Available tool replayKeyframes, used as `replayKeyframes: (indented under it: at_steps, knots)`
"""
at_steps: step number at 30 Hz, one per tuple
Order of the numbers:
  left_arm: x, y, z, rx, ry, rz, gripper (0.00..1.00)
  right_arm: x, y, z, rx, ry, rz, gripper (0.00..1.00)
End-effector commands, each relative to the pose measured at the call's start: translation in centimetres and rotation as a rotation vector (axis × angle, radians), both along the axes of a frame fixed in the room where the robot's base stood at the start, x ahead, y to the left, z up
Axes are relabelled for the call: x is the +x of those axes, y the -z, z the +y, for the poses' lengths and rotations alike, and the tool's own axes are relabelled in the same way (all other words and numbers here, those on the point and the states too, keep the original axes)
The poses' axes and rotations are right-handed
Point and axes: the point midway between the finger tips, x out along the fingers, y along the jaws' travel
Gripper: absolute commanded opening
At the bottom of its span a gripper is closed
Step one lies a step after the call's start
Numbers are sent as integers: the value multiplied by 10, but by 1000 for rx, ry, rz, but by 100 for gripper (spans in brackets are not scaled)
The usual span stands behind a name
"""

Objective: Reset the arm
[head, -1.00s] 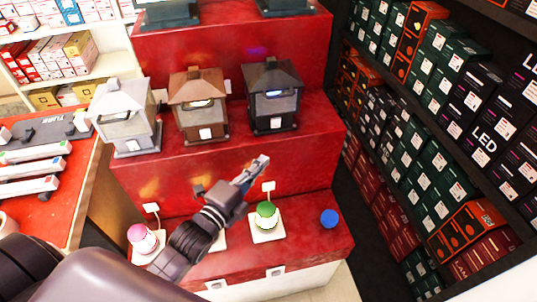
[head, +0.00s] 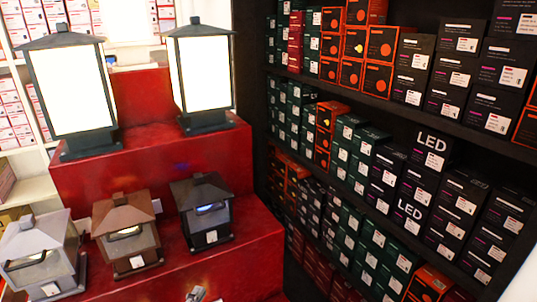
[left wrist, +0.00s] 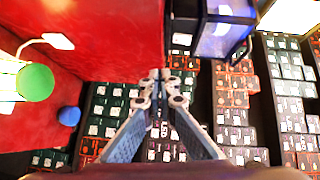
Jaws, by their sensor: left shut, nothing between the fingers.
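My left gripper (head: 197,294) shows only as a small tip at the bottom edge of the head view, in front of the red stepped display. In the left wrist view its two fingers (left wrist: 160,78) meet at the tips, shut and empty. They are seen against the red step and the shelved boxes, touching nothing that I can make out. Most of my left arm is out of the head view. My right gripper is in neither view.
Three small lanterns, white (head: 42,255), brown (head: 127,236) and black (head: 205,211), stand on the red step (head: 253,243). Two lit lanterns stand above. Boxed shelves (head: 400,110) line the right. A green ball (left wrist: 35,82) and blue ball (left wrist: 69,117) show in the wrist view.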

Motion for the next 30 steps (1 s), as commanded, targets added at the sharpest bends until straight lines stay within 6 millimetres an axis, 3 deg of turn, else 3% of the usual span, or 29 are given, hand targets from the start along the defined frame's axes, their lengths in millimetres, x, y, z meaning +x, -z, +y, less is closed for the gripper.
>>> replayKeyframes:
  at_steps: [8, 15, 24, 29, 30]
  knots:
    - [-30, 55, -2, -340, -159, 387, 0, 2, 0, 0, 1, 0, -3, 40]
    - [-91, 101, -3, -663, -436, 747, 0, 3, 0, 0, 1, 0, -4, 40]
    - [-174, 124, -6, -923, -807, 1027, 0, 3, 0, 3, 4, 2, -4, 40]
    - [-212, 125, -7, -1007, -985, 1116, 0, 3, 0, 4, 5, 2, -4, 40]
    - [-214, 133, -7, -1011, -1009, 1128, 0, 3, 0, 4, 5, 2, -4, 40]
